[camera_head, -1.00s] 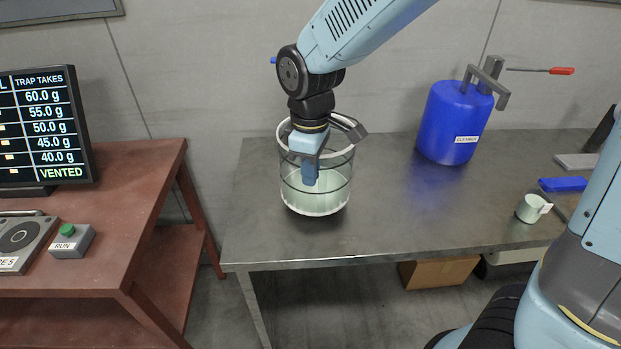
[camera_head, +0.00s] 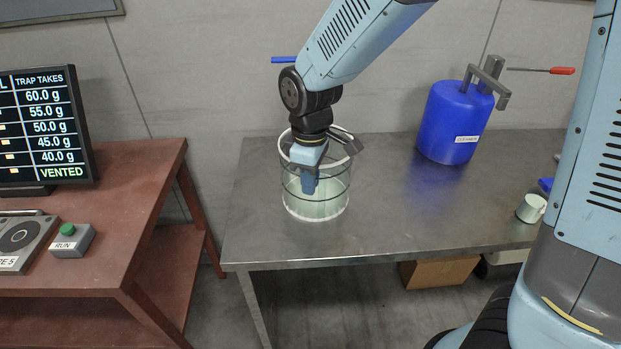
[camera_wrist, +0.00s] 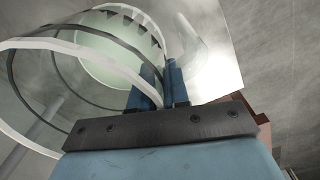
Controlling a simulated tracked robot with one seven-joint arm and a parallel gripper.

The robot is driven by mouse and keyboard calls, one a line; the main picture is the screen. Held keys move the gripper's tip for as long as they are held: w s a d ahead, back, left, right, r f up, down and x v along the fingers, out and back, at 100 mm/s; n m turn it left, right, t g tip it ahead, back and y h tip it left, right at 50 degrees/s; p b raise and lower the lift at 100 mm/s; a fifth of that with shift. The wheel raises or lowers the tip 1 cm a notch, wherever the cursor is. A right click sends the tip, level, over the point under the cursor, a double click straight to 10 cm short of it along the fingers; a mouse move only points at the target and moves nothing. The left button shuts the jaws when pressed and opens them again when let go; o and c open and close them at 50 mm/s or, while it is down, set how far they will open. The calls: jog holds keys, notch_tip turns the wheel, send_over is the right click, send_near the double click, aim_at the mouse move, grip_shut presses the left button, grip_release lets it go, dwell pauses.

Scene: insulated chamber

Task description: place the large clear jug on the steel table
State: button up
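The large clear jug (camera_head: 328,207) has a white rim, dark bands and a pale green lower part. It is upright over the left part of the steel table (camera_head: 390,225). Its base appears to meet the tabletop, though a tiny gap cannot be ruled out. My gripper (camera_head: 309,186) points down at the jug's near side. In the wrist view, my gripper's blue fingers (camera_wrist: 163,86) stand close together on both sides of the jug's wall, just at the white rim (camera_wrist: 35,44). The fingers appear shut on that wall.
A blue container (camera_head: 450,125) stands at the back of the table. A small pale cup (camera_head: 531,208) is at the right. A red-brown bench (camera_head: 110,245) with a display (camera_head: 45,125) and a RUN button box (camera_head: 72,241) stands left. The table's middle is clear.

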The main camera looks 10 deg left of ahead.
jog(key=shift+o, duration=1.4)
notch_tip(320, 180, up, 12)
jog(key=shift+r, duration=0.1)
jog(key=w+d+r+m+t+y, duration=0.1)
jog(key=d+r+m, duration=0.25)
jog(key=d, duration=0.45)
jog(key=d+r+m+t, duration=0.15)
jog(key=d+m, duration=0.25)
jog(key=d, duration=0.5)
jog(key=s+d+r+m+t, duration=0.1)
jog(key=s+d+m, duration=0.3)
jog(key=d, duration=0.3)
jog(key=s+d+r+m+t+h, duration=0.1)
jog(key=s+d+m, duration=0.3)
jog(key=d, duration=0.4)
jog(key=shift+d+r+m+t, duration=0.2)
jog(key=shift+m+t, duration=0.15)
jog(key=shift+t, duration=0.2)
